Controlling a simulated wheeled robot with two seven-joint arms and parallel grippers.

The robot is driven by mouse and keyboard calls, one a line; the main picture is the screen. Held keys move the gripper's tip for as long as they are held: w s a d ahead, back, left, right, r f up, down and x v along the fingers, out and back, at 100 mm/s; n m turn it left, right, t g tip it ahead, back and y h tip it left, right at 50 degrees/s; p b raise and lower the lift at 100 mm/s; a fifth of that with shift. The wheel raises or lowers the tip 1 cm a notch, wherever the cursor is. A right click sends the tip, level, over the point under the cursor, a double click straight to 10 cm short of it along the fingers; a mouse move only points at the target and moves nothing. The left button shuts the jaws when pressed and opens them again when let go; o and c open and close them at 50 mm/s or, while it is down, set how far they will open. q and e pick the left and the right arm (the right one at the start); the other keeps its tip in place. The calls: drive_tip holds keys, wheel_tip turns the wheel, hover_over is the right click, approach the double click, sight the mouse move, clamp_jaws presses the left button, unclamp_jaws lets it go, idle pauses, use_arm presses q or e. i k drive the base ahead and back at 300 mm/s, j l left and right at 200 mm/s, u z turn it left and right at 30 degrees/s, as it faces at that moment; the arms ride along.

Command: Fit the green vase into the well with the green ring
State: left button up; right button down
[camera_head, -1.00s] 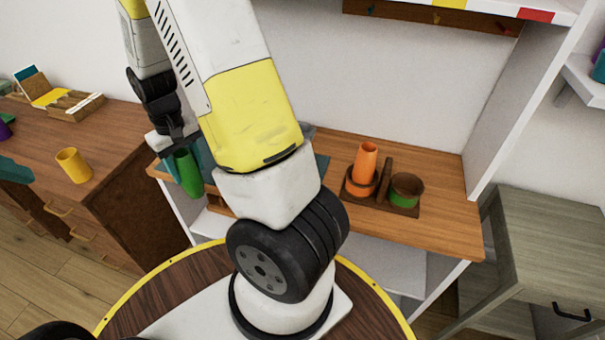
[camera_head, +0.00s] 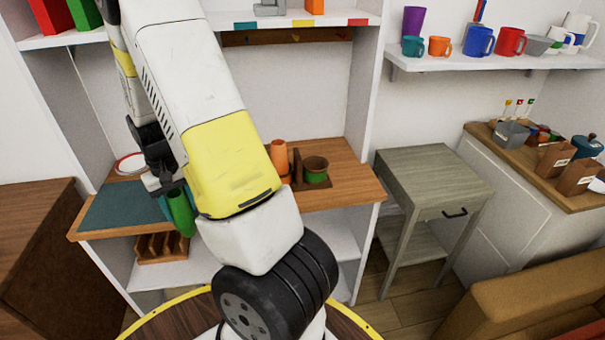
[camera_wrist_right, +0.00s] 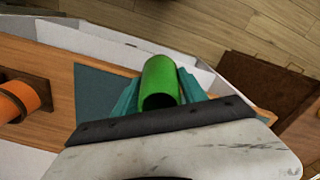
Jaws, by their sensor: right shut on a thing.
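The green vase (camera_head: 181,213) hangs in my right gripper (camera_head: 172,190), which is shut on it, over the front edge of the wooden shelf at left. In the right wrist view the vase (camera_wrist_right: 160,80) shows its dark open mouth between the fingers (camera_wrist_right: 158,97). The well with the green ring (camera_head: 316,176) is a brown cup with a green band, right of the vase and apart from it. Its opening looks empty. My left gripper is not in view.
An orange vase (camera_head: 279,157) stands in the neighbouring well, left of the green-ringed one; it also shows in the wrist view (camera_wrist_right: 20,100). A teal mat (camera_head: 120,207) lies on the shelf (camera_head: 345,180). A wooden slotted rack (camera_head: 160,247) sits below.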

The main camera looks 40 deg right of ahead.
sight(315, 176)
drive_tip(key=k+j+z, duration=0.1)
drive_tip(key=z, duration=0.3)
drive_tip(key=k+j+z, duration=0.1)
drive_tip(key=z, duration=0.3)
drive_tip(key=k+z, duration=0.15)
drive_tip(key=z, duration=0.25)
drive_tip(key=i+l+z, duration=0.15)
drive_tip(key=i+z, duration=0.25)
drive_tip(key=i, duration=0.65)
